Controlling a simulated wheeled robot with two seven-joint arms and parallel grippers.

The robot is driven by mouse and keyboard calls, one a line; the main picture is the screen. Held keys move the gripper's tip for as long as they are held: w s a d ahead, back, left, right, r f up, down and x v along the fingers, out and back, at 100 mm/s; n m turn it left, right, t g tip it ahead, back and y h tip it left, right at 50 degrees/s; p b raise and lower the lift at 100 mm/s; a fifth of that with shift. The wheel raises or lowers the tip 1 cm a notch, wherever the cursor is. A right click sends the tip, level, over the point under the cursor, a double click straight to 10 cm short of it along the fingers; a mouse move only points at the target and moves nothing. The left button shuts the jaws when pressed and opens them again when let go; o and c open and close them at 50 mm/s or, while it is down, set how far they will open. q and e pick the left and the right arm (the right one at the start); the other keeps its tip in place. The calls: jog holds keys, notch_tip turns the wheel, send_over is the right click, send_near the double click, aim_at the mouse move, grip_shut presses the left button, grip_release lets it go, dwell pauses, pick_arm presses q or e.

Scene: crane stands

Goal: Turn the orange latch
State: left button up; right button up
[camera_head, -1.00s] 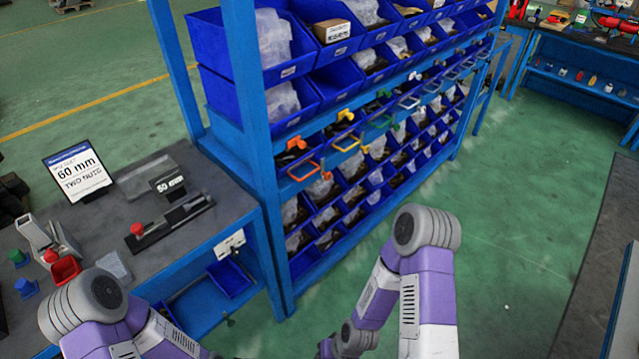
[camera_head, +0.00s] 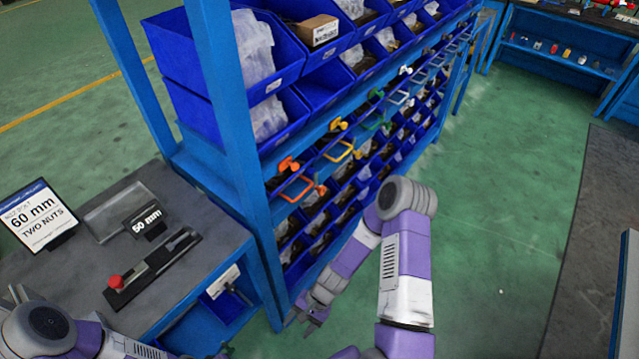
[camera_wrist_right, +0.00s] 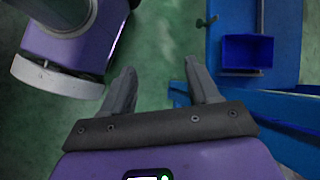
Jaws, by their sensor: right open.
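The orange latch (camera_head: 288,164) sits on the front rail of the blue rack in the head view, at the near end of a row of coloured latches. An orange wire handle (camera_head: 296,188) is just below it. My right gripper (camera_head: 311,316) is low in front of the rack, well below the latch and apart from it. In the right wrist view my right gripper (camera_wrist_right: 160,88) is open and empty, with green floor between its fingers. The latch does not show in that view. My left arm is at the lower left of the head view; its gripper is out of frame.
The blue rack (camera_head: 232,120) holds several blue bins (camera_head: 327,85). A yellow latch (camera_head: 338,125) is close beside the orange one. A workbench (camera_head: 185,215) with a 60 mm sign (camera_head: 38,215) stands at left. Green floor (camera_head: 510,200) is clear at right.

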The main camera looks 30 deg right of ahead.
jog(key=w+d+r+m+t+y+p, duration=0.2)
jog(key=w+d+r+m+t+y, duration=0.2)
jog(key=w+r+m, duration=0.4)
jog(key=m+t+h+p, duration=0.2)
jog(key=m+t+h, duration=0.2)
jog(key=m+t, duration=0.75)
send_near(324, 192)
jog(key=w+a+f+n+t, duration=0.1)
jog(key=w+a+n+t, duration=0.1)
jog(key=w, duration=0.1)
jog(key=b+x, duration=0.1)
jog(key=x, duration=0.4)
jog(key=shift+w+a+f, duration=0.1)
jog(key=shift+w+f, duration=0.05)
jog(key=shift+w, duration=0.15)
jog(key=shift+w+a+m, duration=0.25)
jog(key=shift+w, duration=0.35)
jog(key=c, duration=1)
